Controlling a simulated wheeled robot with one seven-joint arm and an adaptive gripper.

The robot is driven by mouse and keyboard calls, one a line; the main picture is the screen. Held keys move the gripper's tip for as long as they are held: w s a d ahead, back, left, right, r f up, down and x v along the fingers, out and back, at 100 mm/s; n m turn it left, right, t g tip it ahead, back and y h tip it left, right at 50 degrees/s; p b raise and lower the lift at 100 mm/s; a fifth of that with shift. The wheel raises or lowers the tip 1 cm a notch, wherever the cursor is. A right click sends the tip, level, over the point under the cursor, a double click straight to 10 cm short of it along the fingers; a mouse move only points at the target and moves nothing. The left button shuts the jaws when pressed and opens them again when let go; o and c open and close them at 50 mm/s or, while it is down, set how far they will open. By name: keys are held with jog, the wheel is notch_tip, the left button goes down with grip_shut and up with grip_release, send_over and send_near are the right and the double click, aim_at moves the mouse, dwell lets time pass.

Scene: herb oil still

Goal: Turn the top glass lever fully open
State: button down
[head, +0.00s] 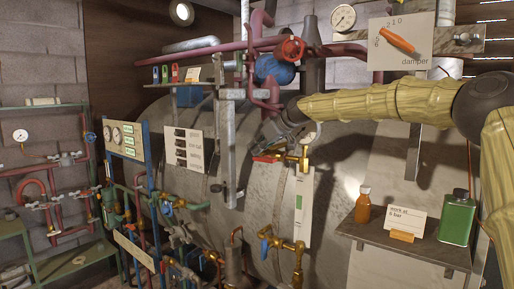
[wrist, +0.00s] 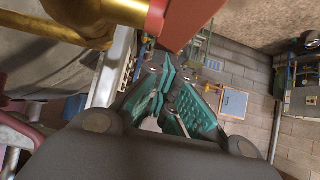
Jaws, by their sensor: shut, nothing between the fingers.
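The top glass lever (head: 266,157) is red and sits on a brass valve (head: 303,158) at the top of the gauge glass, in front of the big tank. It points left in the head view. In the wrist view the red lever (wrist: 190,22) is large and close at the top edge, beside brass (wrist: 128,12). My gripper (head: 265,146) is just above the lever in the head view, with its fingers partly hard to make out. In the wrist view its teal-padded fingers (wrist: 168,92) are shut and empty. I cannot tell whether they touch the lever.
A shelf (head: 400,240) at right holds an orange bottle (head: 363,205), a card and a green can (head: 457,218). A red handwheel (head: 290,49) and pipes are above.

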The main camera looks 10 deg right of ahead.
notch_tip(320, 180, up, 14)
jog(key=shift+w+b, duration=0.15)
jog(key=shift+b, duration=0.15)
dwell(0.5)
jog(key=c, duration=2.2)
grip_release()
